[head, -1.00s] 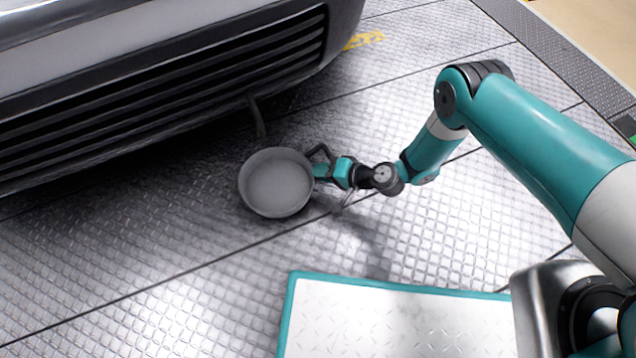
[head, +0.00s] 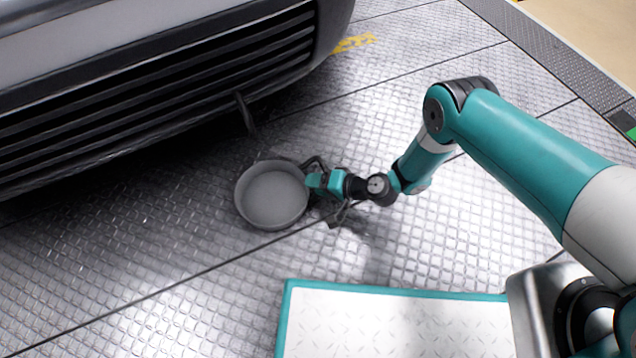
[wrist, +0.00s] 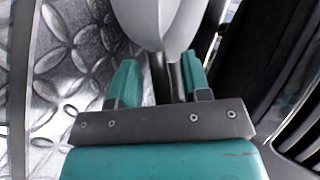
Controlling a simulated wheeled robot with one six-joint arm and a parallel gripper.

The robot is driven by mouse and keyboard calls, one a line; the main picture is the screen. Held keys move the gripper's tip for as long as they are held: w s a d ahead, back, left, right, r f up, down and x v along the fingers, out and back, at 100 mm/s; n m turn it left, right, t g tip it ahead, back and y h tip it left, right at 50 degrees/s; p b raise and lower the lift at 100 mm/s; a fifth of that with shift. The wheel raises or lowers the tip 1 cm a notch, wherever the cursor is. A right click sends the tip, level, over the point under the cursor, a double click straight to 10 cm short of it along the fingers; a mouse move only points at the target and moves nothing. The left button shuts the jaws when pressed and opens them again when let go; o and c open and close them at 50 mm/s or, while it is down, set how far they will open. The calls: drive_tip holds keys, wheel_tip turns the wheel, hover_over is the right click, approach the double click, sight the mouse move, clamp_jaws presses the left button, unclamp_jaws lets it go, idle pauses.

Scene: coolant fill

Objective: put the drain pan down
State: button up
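The drain pan (head: 271,198) is a round, shallow grey pan, open side up and roughly level, on or just above the metal floor in the head view. My gripper (head: 314,182) is at its right side, at the dark loop handle. In the wrist view the two teal fingers of my gripper (wrist: 158,78) stand on either side of the dark handle bars, shut on them. The pale pan body (wrist: 160,18) shows beyond the fingertips. The pan's underside is hidden, so contact with the floor cannot be told for sure.
The vehicle's front with its dark grille (head: 170,90) overhangs the floor at upper left. A dark hose (head: 245,113) hangs below it, behind the pan. A white platform with a teal edge (head: 395,325) lies in front. The patterned floor (head: 130,260) is clear at left.

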drive_tip(key=shift+r, duration=0.25)
drive_tip(key=p+v, duration=0.7)
drive_tip(key=v, duration=0.5)
drive_tip(key=w+a+r+n+g, duration=0.1)
drive_tip(key=w+r+n, duration=0.15)
drive_tip(key=r, duration=0.55)
drive_tip(key=w+a+r+n+g, duration=0.15)
drive_tip(key=w+r, duration=0.25)
drive_tip(key=r, duration=0.4)
wheel_tip(320, 180, up, 15)
drive_tip(key=s+d+n+g+h, duration=0.1)
drive_tip(key=s+n+g+h, duration=0.1)
drive_tip(key=n+h, duration=0.1)
drive_tip(key=s+d+r+n+h, duration=0.1)
drive_tip(key=s+d+r, duration=0.1)
drive_tip(key=s+r, duration=0.4)
drive_tip(key=s+d+r+h, duration=0.2)
drive_tip(key=s+r, duration=0.2)
drive_tip(key=r, duration=0.4)
drive_tip(key=s+d+r+t+h, duration=0.1)
drive_tip(key=s+d+r, duration=0.4)
drive_tip(key=s, duration=0.5)
drive_tip(key=shift+s+d+h, duration=0.25)
drive_tip(key=shift+d+h, duration=0.25)
drive_tip(key=shift+d, duration=0.2)
